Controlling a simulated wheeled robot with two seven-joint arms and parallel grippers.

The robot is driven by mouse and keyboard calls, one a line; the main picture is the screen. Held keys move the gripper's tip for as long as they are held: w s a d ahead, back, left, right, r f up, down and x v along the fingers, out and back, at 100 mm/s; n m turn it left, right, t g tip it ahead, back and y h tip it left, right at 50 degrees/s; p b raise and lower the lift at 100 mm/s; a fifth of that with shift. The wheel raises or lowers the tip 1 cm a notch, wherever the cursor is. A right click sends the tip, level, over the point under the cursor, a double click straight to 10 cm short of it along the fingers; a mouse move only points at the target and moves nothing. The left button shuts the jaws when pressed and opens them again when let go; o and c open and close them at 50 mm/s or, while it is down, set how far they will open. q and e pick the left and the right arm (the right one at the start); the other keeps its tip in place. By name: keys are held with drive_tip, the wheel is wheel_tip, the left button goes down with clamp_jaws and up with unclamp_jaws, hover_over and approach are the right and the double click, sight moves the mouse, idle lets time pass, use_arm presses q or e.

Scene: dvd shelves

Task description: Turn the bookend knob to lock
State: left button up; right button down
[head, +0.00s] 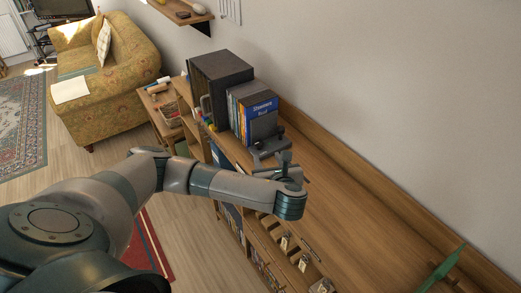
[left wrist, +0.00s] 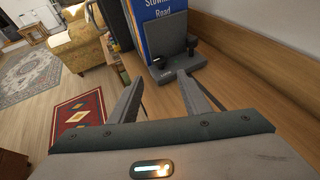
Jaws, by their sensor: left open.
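The dark grey bookend (head: 264,134) stands on the shelf top against a row of upright cases. In the left wrist view the bookend (left wrist: 172,60) has an upright plate and a flat base with small lettering. A black knob (left wrist: 193,46) stands at the right of its base. My left gripper (head: 284,160) is just in front of the bookend in the head view. In the left wrist view its two fingers (left wrist: 160,98) are spread apart with nothing between them, short of the bookend and knob. My right gripper is not seen.
Upright cases (head: 236,108) and a blue case (left wrist: 165,14) stand behind the bookend, beside a large black box (head: 220,80).

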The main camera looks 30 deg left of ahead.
sight(260, 144)
use_arm(q)
drive_tip(key=p+x, duration=0.3)
drive_tip(key=x, duration=0.9)
drive_tip(key=shift+w+a+f+p, duration=0.15)
drive_tip(key=shift+w+a+p, duration=0.1)
drive_tip(key=shift+p, duration=0.1)
drive_tip(key=c, duration=1)
